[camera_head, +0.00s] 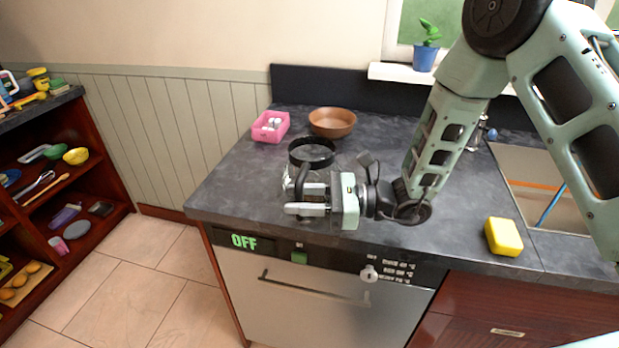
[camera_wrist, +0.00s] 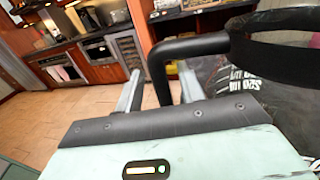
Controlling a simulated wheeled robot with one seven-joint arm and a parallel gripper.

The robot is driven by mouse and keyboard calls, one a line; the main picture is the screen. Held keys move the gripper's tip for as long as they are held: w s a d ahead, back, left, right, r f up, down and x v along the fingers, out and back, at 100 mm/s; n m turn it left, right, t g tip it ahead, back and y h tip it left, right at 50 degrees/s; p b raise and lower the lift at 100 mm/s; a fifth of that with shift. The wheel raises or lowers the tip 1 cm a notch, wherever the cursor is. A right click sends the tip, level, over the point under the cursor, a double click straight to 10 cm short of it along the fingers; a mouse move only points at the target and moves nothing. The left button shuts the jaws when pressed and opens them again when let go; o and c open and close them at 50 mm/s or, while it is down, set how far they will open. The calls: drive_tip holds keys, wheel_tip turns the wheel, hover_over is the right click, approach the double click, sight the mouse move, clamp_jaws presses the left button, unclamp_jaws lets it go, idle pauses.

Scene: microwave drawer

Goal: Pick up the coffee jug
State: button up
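The coffee jug (camera_head: 313,162) stands on the dark countertop near its front edge. It has a black rim, a clear body and a black handle. My gripper (camera_head: 291,199) is at the jug's near side, partly covering its body. In the wrist view, the jug (camera_wrist: 238,88) is at the right with white markings on its glass. Its black handle (camera_wrist: 158,70) runs down between my two fingers, with a visible gap on each side. My gripper is open around the handle. The lower end of the handle is hidden.
A brown bowl (camera_head: 333,122) and a pink basket (camera_head: 270,127) stand behind the jug on the countertop (camera_head: 240,180). A yellow sponge (camera_head: 503,237) lies to the right, near the sink (camera_head: 540,165).

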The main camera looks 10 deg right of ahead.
drive_tip(key=shift+a, duration=0.2)
clamp_jaws()
